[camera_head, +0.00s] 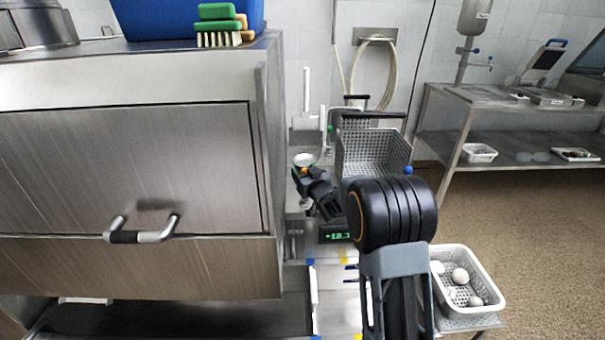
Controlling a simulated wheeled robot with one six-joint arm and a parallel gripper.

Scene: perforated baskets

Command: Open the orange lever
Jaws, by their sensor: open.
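A small patch of orange (304,170), which may be the orange lever, shows right at the tips of my gripper (308,177), just below a round white part (304,159). My gripper is open, reaching away from me beside the right side of the steel machine. The rest of the lever is hidden by the gripper. I cannot tell whether the fingers touch the orange part, or whether the lever is open or closed.
The steel machine (130,170) with a bar handle (143,234) fills the left. A grey perforated basket (372,155) stands right of my gripper. A green number display (338,235) sits below. A white basket (492,283) with white balls is at lower right; open floor lies beyond it.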

